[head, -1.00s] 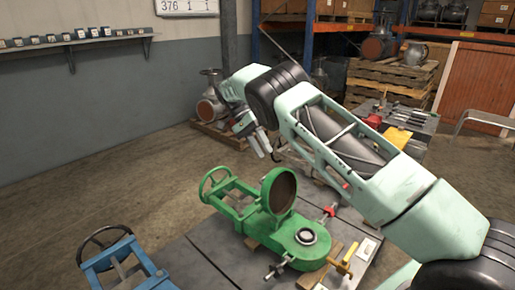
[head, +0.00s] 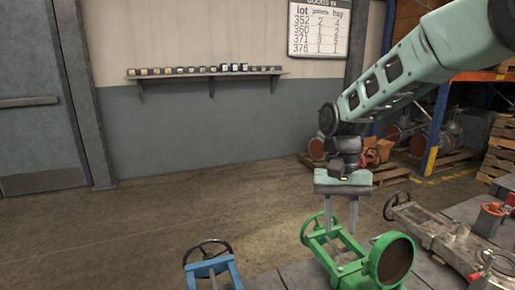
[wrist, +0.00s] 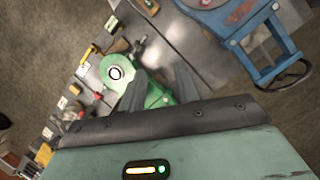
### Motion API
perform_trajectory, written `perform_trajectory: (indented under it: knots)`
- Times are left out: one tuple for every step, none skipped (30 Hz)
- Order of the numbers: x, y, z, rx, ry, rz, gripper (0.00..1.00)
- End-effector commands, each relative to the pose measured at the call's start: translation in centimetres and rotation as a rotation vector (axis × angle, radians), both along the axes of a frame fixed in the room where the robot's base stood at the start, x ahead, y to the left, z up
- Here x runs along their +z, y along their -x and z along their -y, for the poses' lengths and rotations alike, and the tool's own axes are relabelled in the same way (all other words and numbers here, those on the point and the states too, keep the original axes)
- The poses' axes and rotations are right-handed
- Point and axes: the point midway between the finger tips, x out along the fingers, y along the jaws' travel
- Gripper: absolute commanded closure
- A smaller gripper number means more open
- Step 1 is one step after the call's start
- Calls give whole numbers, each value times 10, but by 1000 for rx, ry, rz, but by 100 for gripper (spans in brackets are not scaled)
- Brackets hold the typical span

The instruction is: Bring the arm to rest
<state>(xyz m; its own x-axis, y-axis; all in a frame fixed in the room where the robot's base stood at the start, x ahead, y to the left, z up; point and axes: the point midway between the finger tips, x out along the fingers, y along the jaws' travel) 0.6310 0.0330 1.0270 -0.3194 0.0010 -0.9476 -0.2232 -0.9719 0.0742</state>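My arm reaches in from the upper right in the head view. My gripper (head: 340,232) hangs from it with the fingers pointing down, above and in front of the green valve body (head: 338,262). The two fingers are apart with nothing between them. In the wrist view my gripper (wrist: 160,78) also shows its fingers spread, with the green valve body (wrist: 118,74) below and beyond them. I cannot tell the exact height of the fingertips over the green valve.
A blue valve frame with a handwheel (head: 207,268) stands left of the green one. A grey valve (head: 430,228) lies to the right. A wall shelf (head: 205,72) holds small items. Orange racking (head: 433,135) and pallets stand at the right. Floor at the left is clear.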

Motion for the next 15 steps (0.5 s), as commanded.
perform_trajectory:
  knots:
    - [7,24,-12,77,-36,26,67]
    - [9,37,-18,124,-55,42,67]
    - [11,54,-25,186,-79,67,67]
    - [12,68,-30,234,-96,83,67]
    - [13,81,-35,283,-112,102,67]
    - [14,99,-39,347,-130,125,67]
    - [14,113,-42,395,-142,142,67]
    - [14,127,-44,444,-153,161,67]
    - [13,145,-45,509,-166,184,67]
    - [12,158,-46,554,-173,202,67]
    - [11,170,-46,600,-179,219,67]
    - [9,184,-44,656,-186,241,67]
    - [7,194,-43,694,-189,254,67]
    - [5,203,-41,729,-190,268,67]
    - [3,213,-39,770,-193,283,67]
